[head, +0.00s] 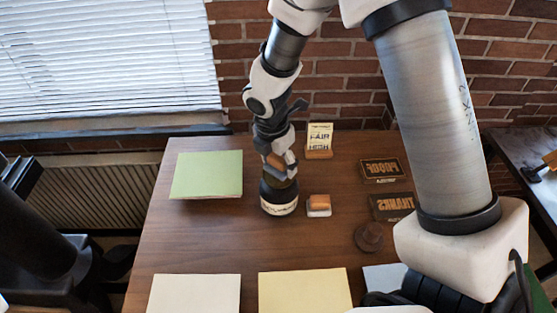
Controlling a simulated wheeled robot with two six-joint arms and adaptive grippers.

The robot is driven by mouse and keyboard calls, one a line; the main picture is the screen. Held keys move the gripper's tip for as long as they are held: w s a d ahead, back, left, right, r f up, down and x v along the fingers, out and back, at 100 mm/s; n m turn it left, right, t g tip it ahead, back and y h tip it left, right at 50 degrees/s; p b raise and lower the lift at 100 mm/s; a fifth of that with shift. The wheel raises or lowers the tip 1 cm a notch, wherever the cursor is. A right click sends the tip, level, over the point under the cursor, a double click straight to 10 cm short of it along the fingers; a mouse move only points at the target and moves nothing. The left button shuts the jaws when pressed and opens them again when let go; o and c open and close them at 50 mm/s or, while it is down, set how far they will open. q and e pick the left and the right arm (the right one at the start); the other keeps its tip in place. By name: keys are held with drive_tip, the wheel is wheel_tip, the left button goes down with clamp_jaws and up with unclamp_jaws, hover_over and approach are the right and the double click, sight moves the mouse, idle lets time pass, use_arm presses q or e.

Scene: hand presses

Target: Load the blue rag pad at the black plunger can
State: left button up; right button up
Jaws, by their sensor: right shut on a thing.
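The black plunger can (279,199), dark with a cream lettered band near its base, stands upright on the brown table. My right gripper (281,163) is directly over the can, pointing down. It is shut on a small orange-brown block (275,161). The block is close over the can's top; I cannot tell whether they touch. The fingers hide part of it. I cannot make out a clearly blue pad; any blue face on the held block is too small to tell. My left gripper is not in view.
An orange-topped white block (318,206) sits right of the can. A lettered card stand (319,140), dark plaques (381,170) and a round brown knob (369,237) stand nearby. Green (207,175), white (195,294) and yellow (305,290) sheets lie around.

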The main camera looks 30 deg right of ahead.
drive_tip(key=shift+f+b, duration=0.3)
drive_tip(key=shift+f, duration=0.2)
idle(0.3)
drive_tip(key=shift+s+p, duration=0.1)
drive_tip(key=shift+p, duration=0.2)
idle(1.2)
wheel_tip(320, 180, up, 7)
drive_tip(key=p, duration=0.8)
drive_tip(key=shift+r, duration=0.1)
idle(0.5)
